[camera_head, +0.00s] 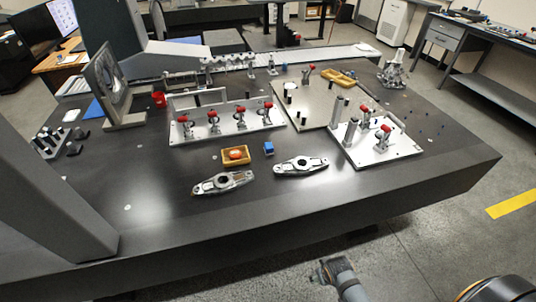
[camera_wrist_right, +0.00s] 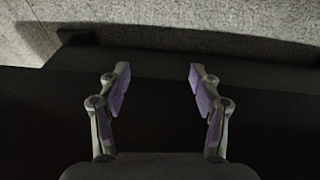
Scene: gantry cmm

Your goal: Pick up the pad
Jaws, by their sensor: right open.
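No thing is clearly marked as the pad, and I cannot tell which one it is. A flat blue piece (camera_head: 94,109) lies at the left by the upright grey plate. My right gripper (camera_head: 319,271) is low in front of the table's front edge, apart from all these things. In the right wrist view, its fingers (camera_wrist_right: 158,82) are spread with nothing between them. My left gripper is not in view.
Two silver metal brackets (camera_head: 222,182) (camera_head: 301,165) lie near the front of the table. Fixture plates with red-tipped clamps (camera_head: 226,126) (camera_head: 381,153) stand behind them. A grey gantry column (camera_head: 45,190) blocks the left front. The table's right front surface is bare.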

